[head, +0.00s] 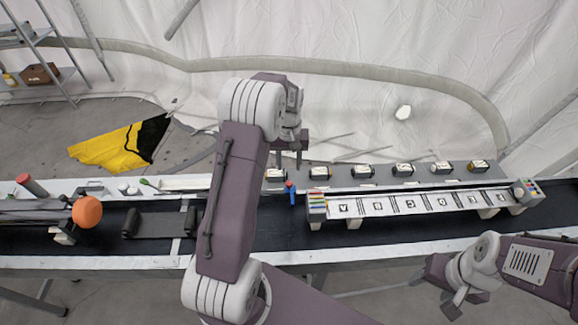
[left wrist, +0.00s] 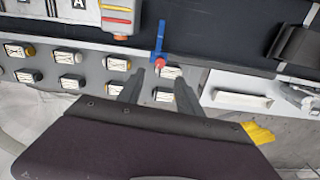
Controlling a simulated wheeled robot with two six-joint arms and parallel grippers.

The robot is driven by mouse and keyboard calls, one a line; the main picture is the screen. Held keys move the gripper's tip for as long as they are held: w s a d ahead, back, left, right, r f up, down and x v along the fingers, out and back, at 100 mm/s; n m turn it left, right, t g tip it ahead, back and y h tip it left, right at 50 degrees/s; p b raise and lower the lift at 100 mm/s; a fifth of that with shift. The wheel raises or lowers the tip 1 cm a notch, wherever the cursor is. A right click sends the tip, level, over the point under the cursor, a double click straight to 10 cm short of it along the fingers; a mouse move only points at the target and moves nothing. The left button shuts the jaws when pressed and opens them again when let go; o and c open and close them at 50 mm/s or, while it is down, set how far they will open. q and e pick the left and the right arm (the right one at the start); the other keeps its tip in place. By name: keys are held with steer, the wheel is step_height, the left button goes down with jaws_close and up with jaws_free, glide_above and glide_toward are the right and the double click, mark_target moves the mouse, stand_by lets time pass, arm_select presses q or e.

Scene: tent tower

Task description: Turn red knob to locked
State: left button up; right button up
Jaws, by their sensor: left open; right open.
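A small red round piece (head: 289,184) sits at the end of a blue part (head: 292,198) by the near edge of the grey strip. In the left wrist view the red piece (left wrist: 160,63) and the blue part (left wrist: 158,40) show just beyond my fingertips. A small white-faced block (left wrist: 168,72) lies beside it, between the fingers; I cannot tell which of them is the knob, nor its setting. My left gripper (head: 288,163) is open and empty above this spot; it also shows in the left wrist view (left wrist: 160,79). My right gripper (head: 452,294) is open and empty at the lower right.
A row of small blocks (head: 403,169) runs along the strip to the right. A long white lettered rack (head: 420,203) stands on the black belt (head: 270,232). An orange ball (head: 87,211) is at the left. A yellow and black cloth (head: 112,147) lies on the floor behind.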

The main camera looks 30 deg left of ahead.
mark_target(289, 183)
arm_select(q)
step_height(289, 183, down, 9)
steer(key=n+p, duration=0.7)
steer(key=n, duration=0.2)
steer(key=shift+r, duration=0.2)
steer(key=shift+f, duration=0.3)
jaws_close()
